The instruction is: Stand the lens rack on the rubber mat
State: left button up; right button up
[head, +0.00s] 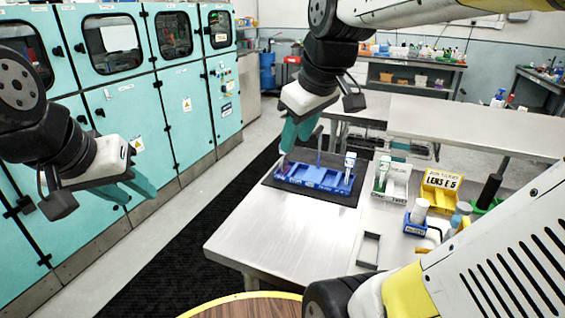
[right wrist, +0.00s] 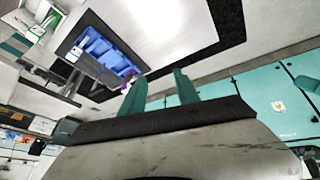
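A long blue rack (head: 315,178) with open compartments, which I take for the lens rack, rests on the black rubber mat (head: 268,182) on the metal table. A purple item (head: 283,163) is at its left end and a white item (head: 349,166) at its right end. The rack also shows in the right wrist view (right wrist: 103,52). My right gripper (head: 293,144) is above the rack's left end; its fingers are apart in the right wrist view (right wrist: 158,84), with nothing between them. My left gripper (head: 143,194) is open and empty, away from the table at the left.
Right of the mat stand a grey-and-green holder (head: 392,180), a yellow bin labelled LENS (head: 440,188) and a blue holder with a white cylinder (head: 417,218). An empty dark frame (head: 369,249) lies in front. The table's front left (head: 265,232) is clear.

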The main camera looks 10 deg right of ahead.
jog(key=s+a+f+m+t+y, duration=0.1)
jog(key=s+a+f+m, duration=0.1)
jog(key=s+f+m, duration=0.2)
jog(key=shift+s+m, duration=0.9)
jog(key=shift+s, duration=0.1)
